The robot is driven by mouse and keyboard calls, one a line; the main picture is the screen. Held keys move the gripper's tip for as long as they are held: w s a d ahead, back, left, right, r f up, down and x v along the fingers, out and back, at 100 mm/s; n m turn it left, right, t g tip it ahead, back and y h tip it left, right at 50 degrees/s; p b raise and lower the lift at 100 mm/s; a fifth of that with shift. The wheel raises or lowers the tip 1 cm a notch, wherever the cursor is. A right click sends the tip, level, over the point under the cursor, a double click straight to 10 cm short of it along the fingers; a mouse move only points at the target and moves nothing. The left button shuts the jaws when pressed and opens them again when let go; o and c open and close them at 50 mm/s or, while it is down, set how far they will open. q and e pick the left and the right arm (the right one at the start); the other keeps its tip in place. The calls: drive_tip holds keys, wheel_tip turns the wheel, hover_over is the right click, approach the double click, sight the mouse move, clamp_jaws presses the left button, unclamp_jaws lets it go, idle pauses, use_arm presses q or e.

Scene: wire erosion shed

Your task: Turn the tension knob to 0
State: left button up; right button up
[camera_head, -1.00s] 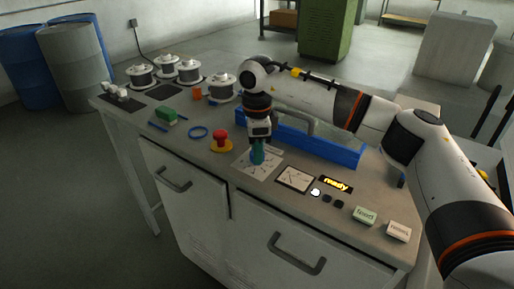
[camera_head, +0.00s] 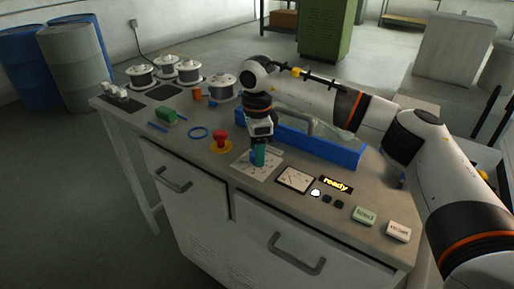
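The tension dial is a pale printed plate (camera_head: 270,169) on the bench top, in the middle of the head view. My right gripper (camera_head: 258,157) points straight down over this plate. A green piece and a blue piece show side by side at its tip, just above or on the plate. The knob itself is mostly hidden by the fingertips, so its pointer and its reading cannot be made out. Whether the fingers are closed on the knob is too small to tell. My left gripper is out of view.
A red mushroom button (camera_head: 221,137) stands left of the dial. A blue tray (camera_head: 334,149) is behind.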

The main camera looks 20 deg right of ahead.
wheel_tip(320, 180, up, 12)
idle(0.6)
drive_tip(key=shift+f, duration=0.1)
